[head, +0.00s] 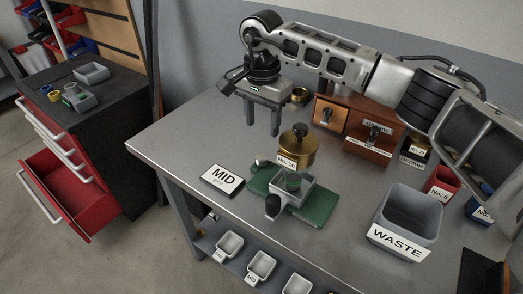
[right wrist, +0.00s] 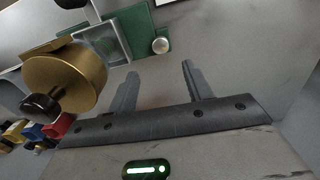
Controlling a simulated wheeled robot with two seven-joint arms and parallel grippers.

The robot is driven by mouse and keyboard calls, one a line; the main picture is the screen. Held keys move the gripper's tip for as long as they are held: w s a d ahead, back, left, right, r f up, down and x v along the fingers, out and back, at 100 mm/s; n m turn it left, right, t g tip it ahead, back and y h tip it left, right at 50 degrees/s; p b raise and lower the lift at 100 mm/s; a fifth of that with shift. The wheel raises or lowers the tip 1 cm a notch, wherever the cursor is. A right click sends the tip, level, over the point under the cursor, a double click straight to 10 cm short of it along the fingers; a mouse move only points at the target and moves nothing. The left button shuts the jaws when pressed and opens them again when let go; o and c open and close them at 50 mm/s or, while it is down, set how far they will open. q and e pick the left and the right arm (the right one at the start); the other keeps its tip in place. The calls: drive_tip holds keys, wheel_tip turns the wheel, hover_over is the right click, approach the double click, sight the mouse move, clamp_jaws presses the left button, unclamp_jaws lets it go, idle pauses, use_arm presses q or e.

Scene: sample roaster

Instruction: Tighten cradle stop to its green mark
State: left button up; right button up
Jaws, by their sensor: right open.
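The cradle is a green base (head: 318,211) on the table with a small grey open tray (head: 306,189) on it. A dark knob (head: 272,206) sits at its front, and a small pale round part (right wrist: 160,45) shows beside the green base in the right wrist view. I cannot tell which is the stop, and no separate green mark can be made out. A brass canister (head: 299,150) labelled "No. 10" stands behind the tray. My right gripper (head: 262,127) is open and empty, above the table behind and left of the cradle, fingers pointing down. My left gripper is not in view.
A wooden drawer unit (head: 371,136) is at the back. The table's left part is clear.

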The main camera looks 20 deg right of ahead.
sight(262, 157)
wheel_tip(262, 157, down, 10)
drive_tip(key=shift+f+p, duration=0.2)
drive_tip(key=shift+p, duration=0.5)
drive_tip(key=c, duration=1)
